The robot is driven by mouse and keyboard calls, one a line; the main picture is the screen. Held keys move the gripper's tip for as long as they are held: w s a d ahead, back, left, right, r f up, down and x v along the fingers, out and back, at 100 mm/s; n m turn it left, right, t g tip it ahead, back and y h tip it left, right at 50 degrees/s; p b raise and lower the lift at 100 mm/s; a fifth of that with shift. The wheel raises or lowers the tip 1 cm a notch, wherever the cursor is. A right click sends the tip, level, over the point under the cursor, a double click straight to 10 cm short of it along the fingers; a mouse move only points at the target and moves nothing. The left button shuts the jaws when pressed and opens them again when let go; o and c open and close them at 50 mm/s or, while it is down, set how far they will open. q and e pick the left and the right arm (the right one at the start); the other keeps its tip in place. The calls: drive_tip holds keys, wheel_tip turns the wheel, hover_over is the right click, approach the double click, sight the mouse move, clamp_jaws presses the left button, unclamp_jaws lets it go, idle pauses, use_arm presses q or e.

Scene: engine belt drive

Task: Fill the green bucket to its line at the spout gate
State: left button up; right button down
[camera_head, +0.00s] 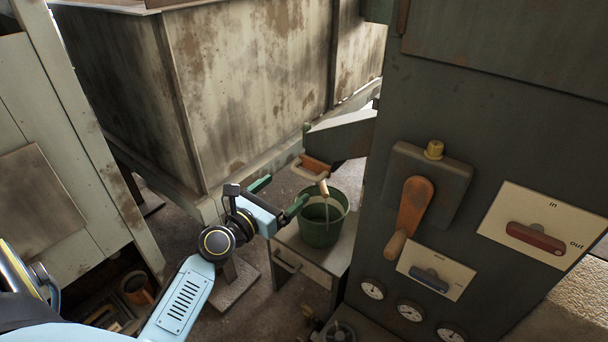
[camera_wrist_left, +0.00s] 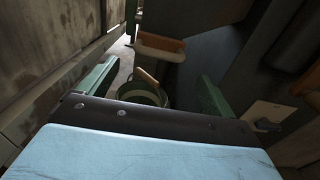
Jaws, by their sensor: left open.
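The green bucket (camera_head: 318,232) stands upright on a small grey stand (camera_head: 346,250), below the grey spout (camera_head: 343,136). Its wooden handle grip (camera_head: 324,188) is raised above the rim. The bucket also shows between my fingers in the wrist view (camera_wrist_left: 146,97). Its inside is dark, and I cannot make out its line or the level. The spout gate has an orange-brown handle (camera_head: 314,165) at the spout's mouth; it also shows in the wrist view (camera_wrist_left: 160,44). My left gripper (camera_head: 280,195) is open and empty, left of the bucket and below the gate handle. My right gripper is out of view.
A dark machine panel (camera_head: 445,95) rises at the right, with an orange-and-wood lever (camera_head: 411,210), a red in/out handle (camera_head: 536,238), a blue handle (camera_head: 430,280) and several gauges. A large rusty bin (camera_head: 245,85) stands behind. A pale wooden panel (camera_head: 60,130) borders the left.

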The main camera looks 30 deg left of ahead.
sight(302, 175)
use_arm(q)
drive_tip(key=shift+w+d+b, duration=0.2)
drive_tip(key=shift+w+b, duration=0.2)
drive_tip(key=shift+w, duration=1.85)
drive_tip(key=shift+w+d+b, duration=0.15)
drive_tip(key=shift+w+b, duration=0.2)
drive_tip(key=shift+w, duration=1.85)
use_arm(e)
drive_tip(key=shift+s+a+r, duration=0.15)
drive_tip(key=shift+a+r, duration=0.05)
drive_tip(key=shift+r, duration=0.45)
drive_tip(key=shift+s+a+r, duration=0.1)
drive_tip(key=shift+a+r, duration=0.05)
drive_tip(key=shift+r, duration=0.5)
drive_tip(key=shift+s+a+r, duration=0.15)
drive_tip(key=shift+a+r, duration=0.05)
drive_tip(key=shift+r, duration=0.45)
use_arm(q)
drive_tip(key=shift+c, duration=0.2)
